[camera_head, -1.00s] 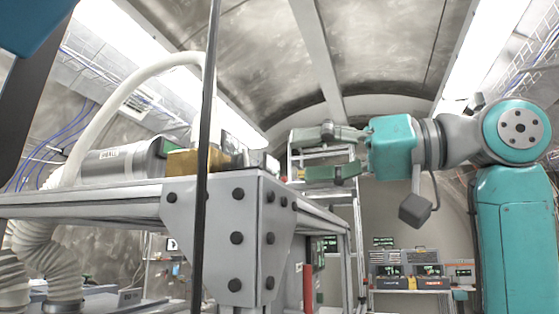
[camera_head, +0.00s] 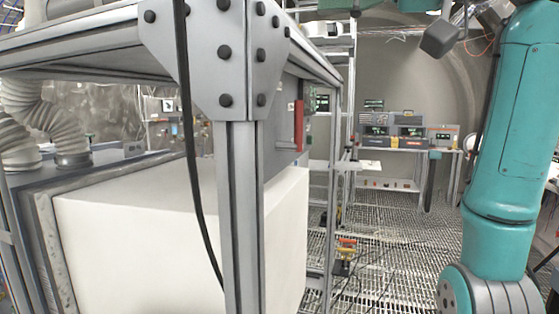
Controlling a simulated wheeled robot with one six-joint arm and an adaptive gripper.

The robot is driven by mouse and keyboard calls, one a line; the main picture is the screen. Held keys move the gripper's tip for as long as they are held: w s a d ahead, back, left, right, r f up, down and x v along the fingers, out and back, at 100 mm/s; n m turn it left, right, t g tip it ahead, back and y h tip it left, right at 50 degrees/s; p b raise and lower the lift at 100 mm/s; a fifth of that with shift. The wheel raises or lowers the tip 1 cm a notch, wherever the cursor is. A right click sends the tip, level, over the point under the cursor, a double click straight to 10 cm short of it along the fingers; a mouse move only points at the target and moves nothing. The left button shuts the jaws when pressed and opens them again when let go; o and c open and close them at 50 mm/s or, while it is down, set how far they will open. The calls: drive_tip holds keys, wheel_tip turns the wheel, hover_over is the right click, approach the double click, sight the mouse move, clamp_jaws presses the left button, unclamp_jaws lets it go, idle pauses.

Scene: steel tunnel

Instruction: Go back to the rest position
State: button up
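My gripper (camera_head: 340,5) is almost wholly cut off by the top edge. Only a thin green sliver of it shows, so I cannot tell whether it is open or shut, or whether it holds anything. My teal arm (camera_head: 510,140) stands upright at the right of the picture. A dark grey block on my arm hangs near the top right.
A grey metal frame (camera_head: 240,190) with a bolted corner plate stands close at the left and centre. A white block (camera_head: 130,250) sits inside it. A bench (camera_head: 400,150) with instruments stands at the back. Open grated floor (camera_head: 400,240) lies between frame and arm.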

drive_tip(key=w+d+f+m+t+h, duration=0.1)
drive_tip(key=w+f+m+t, duration=0.15)
drive_tip(key=w+f, duration=0.45)
drive_tip(key=w+d+f+m+t, duration=0.2)
drive_tip(key=w+f+m, duration=0.15)
drive_tip(key=f, duration=0.75)
drive_tip(key=w+d+f+m+t+h, duration=0.1)
drive_tip(key=w+f+m+t, duration=0.1)
drive_tip(key=w+f, duration=0.5)
drive_tip(key=s+d+f+m+t+h, duration=0.2)
drive_tip(key=f+m+h, duration=0.15)
drive_tip(key=f, duration=1.35)
drive_tip(key=s+d+f+m+t+h, duration=0.2)
drive_tip(key=f+m+h, duration=0.15)
drive_tip(key=f, duration=1.25)
drive_tip(key=s+d+f+h, duration=0.3)
drive_tip(key=s+f+h, duration=0.4)
drive_tip(key=s+f, duration=1.35)
drive_tip(key=s+r+n+g+h, duration=0.1)
drive_tip(key=s+n, duration=0.5)
drive_tip(key=s, duration=2.4)
drive_tip(key=shift+d+g, duration=0.25)
drive_tip(key=shift+g, duration=0.4)
